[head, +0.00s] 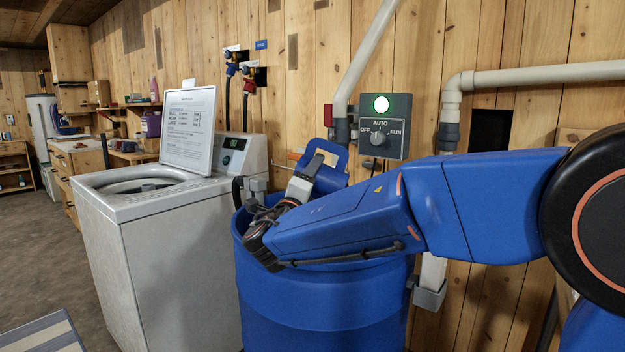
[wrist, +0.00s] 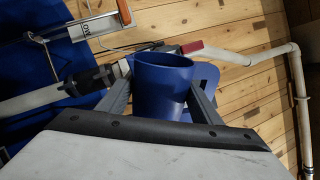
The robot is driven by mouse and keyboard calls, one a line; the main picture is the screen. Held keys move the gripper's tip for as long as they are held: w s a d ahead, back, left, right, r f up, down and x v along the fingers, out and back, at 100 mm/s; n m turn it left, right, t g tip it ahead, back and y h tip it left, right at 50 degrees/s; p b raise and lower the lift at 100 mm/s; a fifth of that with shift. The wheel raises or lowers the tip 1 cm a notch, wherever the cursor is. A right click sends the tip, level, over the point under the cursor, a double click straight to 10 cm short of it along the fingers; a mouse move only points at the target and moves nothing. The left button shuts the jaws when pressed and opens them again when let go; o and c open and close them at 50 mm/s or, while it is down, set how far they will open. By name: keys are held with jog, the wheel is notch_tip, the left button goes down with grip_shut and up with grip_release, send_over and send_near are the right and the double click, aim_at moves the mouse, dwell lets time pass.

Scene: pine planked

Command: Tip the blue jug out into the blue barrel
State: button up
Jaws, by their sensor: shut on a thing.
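The blue barrel (head: 322,312) stands upright on the floor at the centre of the head view, its open top partly hidden behind my arm. The blue jug (head: 329,178) is above the barrel's rim, with its handle loop uppermost, and looks tipped over on its side. My gripper (head: 305,178) is shut on the jug. In the wrist view the jug (wrist: 160,88) sits between the two fingers, with its handle to the right. The jug's inside and anything in it are hidden, and I cannot see liquid leaving it.
A white top-loading washer (head: 170,250) with its lid up stands close left of the barrel. A control box (head: 385,125) with a lit green lamp is on the plank wall behind, beside a grey pipe (head: 362,60). Open floor (head: 35,260) lies at the left.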

jog(key=m, duration=0.3)
jog(key=r+m+g+h, duration=0.1)
jog(key=m, duration=0.1)
jog(key=m+g+h, duration=0.1)
jog(key=m, duration=0.2)
jog(key=shift+r+m, duration=0.25)
jog(key=shift+m, duration=0.05)
jog(key=m+g, duration=0.1)
jog(key=m, duration=0.1)
jog(key=r+m, duration=0.1)
jog(key=m, duration=0.1)
jog(key=shift+m+g, duration=0.3)
jog(key=shift+g, duration=0.1)
jog(key=m, duration=0.3)
jog(key=shift+r+g, duration=0.15)
jog(key=shift+g, duration=0.25)
